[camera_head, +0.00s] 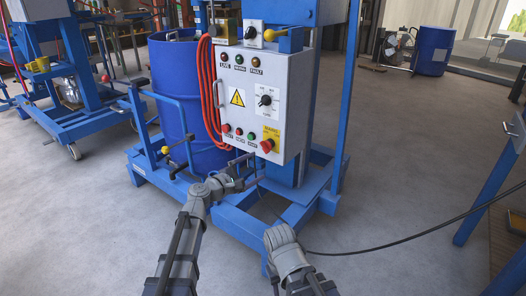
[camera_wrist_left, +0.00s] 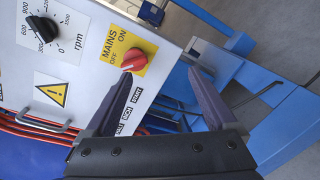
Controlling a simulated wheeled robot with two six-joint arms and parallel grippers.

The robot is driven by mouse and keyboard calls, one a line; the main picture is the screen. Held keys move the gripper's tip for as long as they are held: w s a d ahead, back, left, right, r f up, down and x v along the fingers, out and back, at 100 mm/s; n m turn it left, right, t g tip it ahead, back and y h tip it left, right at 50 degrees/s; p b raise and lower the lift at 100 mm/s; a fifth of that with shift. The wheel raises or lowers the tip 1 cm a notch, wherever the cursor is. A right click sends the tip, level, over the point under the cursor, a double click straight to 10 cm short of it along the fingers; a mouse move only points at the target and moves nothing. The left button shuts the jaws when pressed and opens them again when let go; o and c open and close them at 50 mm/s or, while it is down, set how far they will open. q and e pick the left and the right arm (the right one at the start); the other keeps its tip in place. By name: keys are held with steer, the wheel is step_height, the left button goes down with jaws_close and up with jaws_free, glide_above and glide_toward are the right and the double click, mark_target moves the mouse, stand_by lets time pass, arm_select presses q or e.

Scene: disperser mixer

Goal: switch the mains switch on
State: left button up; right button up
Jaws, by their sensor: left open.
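The mains switch is a red rotary knob (camera_head: 267,145) on a yellow plate (camera_head: 272,134) marked MAINS, OFF and ON, at the lower right of the grey control box. In the left wrist view the knob (camera_wrist_left: 134,60) lies just beyond the fingertips. I cannot tell for sure which mark it points to. My left gripper (camera_head: 254,166) is in front of the box, below the switch. Its two dark fingers (camera_wrist_left: 160,72) are apart, with nothing between them, and the knob appears clear of them.
The control box (camera_head: 232,115) also carries a speed dial (camera_head: 265,100), several buttons and lamps, and a side handle. Red hose hangs at its left by a blue drum (camera_head: 180,90). Blue frame legs stand below. A black cable (camera_head: 400,238) crosses the floor right.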

mark_target(263, 149)
arm_select(q)
steer(key=shift+w+d+r+n+t, duration=0.35)
steer(key=shift+w+d+n, duration=0.2)
steer(key=shift+w, duration=0.9)
steer(key=shift+w+d+r+n+t, duration=0.25)
steer(key=shift+w+d+r+n, duration=0.25)
steer(key=shift+w, duration=0.9)
steer(key=shift+w+d+r+n+t, duration=0.3)
steer(key=shift+w+d+n, duration=0.25)
steer(key=shift+w, duration=0.9)
steer(key=c, duration=1.4)
